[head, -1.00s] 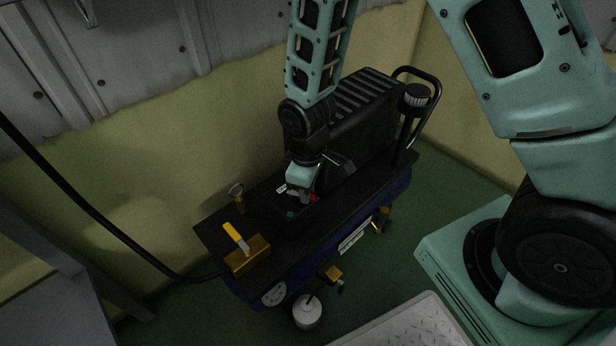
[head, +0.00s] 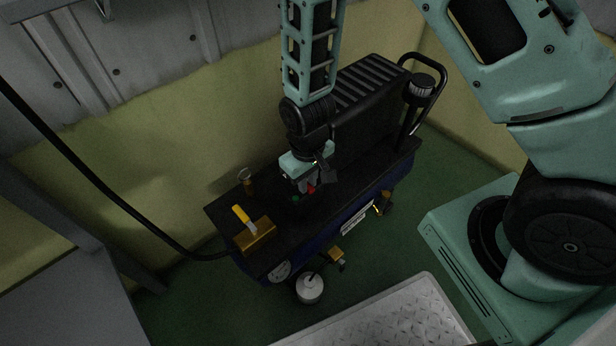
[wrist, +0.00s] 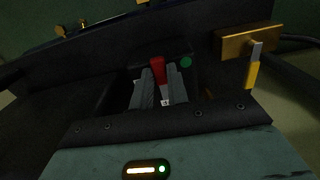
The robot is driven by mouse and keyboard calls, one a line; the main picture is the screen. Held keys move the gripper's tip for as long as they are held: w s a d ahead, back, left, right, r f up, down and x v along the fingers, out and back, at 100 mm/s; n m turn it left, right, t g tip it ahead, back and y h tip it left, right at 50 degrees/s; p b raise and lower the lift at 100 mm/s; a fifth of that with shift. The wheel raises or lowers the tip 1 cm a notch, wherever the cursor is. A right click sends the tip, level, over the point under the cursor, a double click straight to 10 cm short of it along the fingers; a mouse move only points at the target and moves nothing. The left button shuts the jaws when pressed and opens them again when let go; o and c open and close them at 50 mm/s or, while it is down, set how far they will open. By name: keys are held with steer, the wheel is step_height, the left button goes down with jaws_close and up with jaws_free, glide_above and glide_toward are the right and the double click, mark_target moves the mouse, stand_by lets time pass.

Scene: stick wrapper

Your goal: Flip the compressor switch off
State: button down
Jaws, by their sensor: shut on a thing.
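The compressor is a dark blue and black machine with a black top plate (head: 335,207). Its red switch (wrist: 157,66) stands up from a dark recess in the wrist view, beside a round green light (wrist: 186,62). My gripper (wrist: 159,88) is shut on the red switch, with the two grey fingers at its sides. In the head view the red switch (head: 311,189) shows as a small patch at the fingertips of my gripper (head: 306,184), close to the green light (head: 295,198). The switch's base is partly hidden by the fingers.
A brass valve block with a yellow lever (head: 243,218) sits on the left end of the plate. A ribbed black housing (head: 365,105) stands right behind my gripper. A black hose (head: 100,190) runs at left. A diamond-plate step (head: 400,320) lies in front.

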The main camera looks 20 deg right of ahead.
steer(key=c, duration=1.4)
jaws_free()
steer(key=shift+o, duration=0.2)
step_height(320, 180, up, 17)
steer(key=p, duration=0.5)
steer(key=shift+r, duration=0.2)
steer(key=s+a+r+n, duration=0.2)
steer(key=s+r, duration=0.4)
steer(key=s, duration=0.2)
steer(key=s+a+r+n, duration=0.2)
steer(key=s+r, duration=0.5)
steer(key=s, duration=0.1)
step_height(320, 180, up, 20)
steer(key=p, duration=2.1)
steer(key=shift+d+r+y, duration=0.15)
steer(key=shift+d+y, duration=0.1)
steer(key=shift+y, duration=0.05)
